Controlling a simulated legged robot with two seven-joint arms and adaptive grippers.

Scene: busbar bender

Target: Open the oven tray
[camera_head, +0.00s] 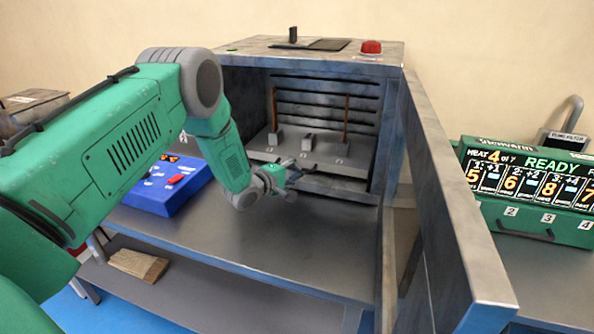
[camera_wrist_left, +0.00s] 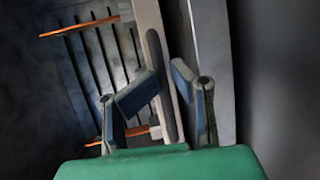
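The grey metal oven (camera_head: 300,62) stands on the bench with its door (camera_head: 450,200) swung open to the right. Its tray (camera_head: 345,168) sits inside, low in the cavity, with small grey blocks and upright copper-coloured bars on it. My left gripper (camera_head: 294,176) is at the tray's front edge, empty, with its fingers apart. In the left wrist view, the tray front is a pale strip (camera_wrist_left: 151,30) with a dark elongated handle (camera_wrist_left: 157,55). The open fingers (camera_wrist_left: 162,88) lie to either side of the handle; contact cannot be told. My right gripper is not in view.
A blue box (camera_head: 160,195) with a red button lies left of the oven. A green control unit (camera_head: 535,185) with a lit display reading READY stands to the right, beyond the door. The bench (camera_head: 290,240) before the oven is clear. A wooden block (camera_head: 138,265) lies below.

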